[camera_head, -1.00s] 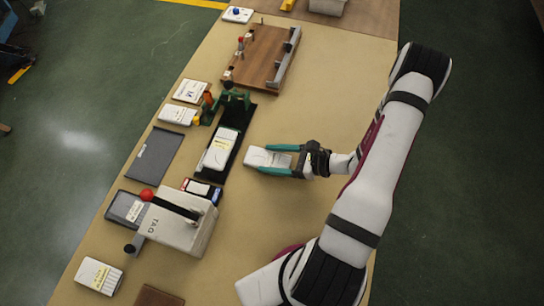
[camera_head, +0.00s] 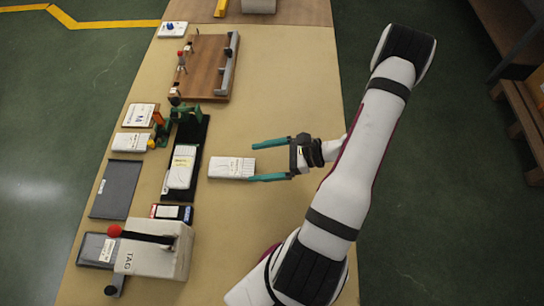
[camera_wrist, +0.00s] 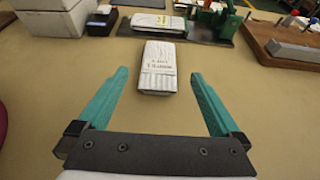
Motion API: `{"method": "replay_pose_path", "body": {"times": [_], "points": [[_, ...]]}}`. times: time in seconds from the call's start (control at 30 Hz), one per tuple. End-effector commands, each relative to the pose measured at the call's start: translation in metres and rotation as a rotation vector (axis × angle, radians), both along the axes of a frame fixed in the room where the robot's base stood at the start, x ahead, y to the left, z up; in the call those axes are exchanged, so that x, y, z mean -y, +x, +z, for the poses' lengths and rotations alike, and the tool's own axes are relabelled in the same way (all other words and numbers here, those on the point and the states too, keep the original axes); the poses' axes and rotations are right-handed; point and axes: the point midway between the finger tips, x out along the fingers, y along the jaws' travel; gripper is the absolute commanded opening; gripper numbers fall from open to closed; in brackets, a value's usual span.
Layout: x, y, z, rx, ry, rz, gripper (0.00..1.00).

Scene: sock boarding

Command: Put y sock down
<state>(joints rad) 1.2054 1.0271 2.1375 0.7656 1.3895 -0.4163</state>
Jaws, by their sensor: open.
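A white folded sock bundle with printed text (camera_head: 231,168) lies flat on the tan table. It also shows in the wrist view (camera_wrist: 158,67), just beyond the fingertips. My gripper (camera_head: 252,161) is open with its teal fingers spread, and in the wrist view the gap between the fingers (camera_wrist: 158,82) is empty apart from the bundle's near end close by. Another white bundle with a yellow label (camera_head: 181,167) lies on the black tray (camera_head: 195,135) to the left. I cannot tell which bundle is the y sock.
A grey box marked TAG with a red-knobbed lever (camera_head: 155,250) stands at the lower left. A green clamp device (camera_head: 187,118) is at the black tray's far end. A wooden board with fittings (camera_head: 203,68) lies beyond. The table right of the tray is mostly clear.

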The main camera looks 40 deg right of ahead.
Motion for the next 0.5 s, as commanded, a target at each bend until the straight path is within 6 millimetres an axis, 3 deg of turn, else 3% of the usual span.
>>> {"method": "replay_pose_path", "body": {"times": [0.1, 0.23, 0.4, 0.5], "points": [[0.018, -0.017, 0.01, 0.001, -0.003, -0.004, 1.0], [0.029, -0.029, 0.016, 0.0, -0.001, -0.001, 1.0], [0.03, -0.031, 0.019, -0.002, -0.002, 0.006, 1.0], [0.016, -0.024, 0.038, -0.002, -0.058, 0.123, 1.0]]}}
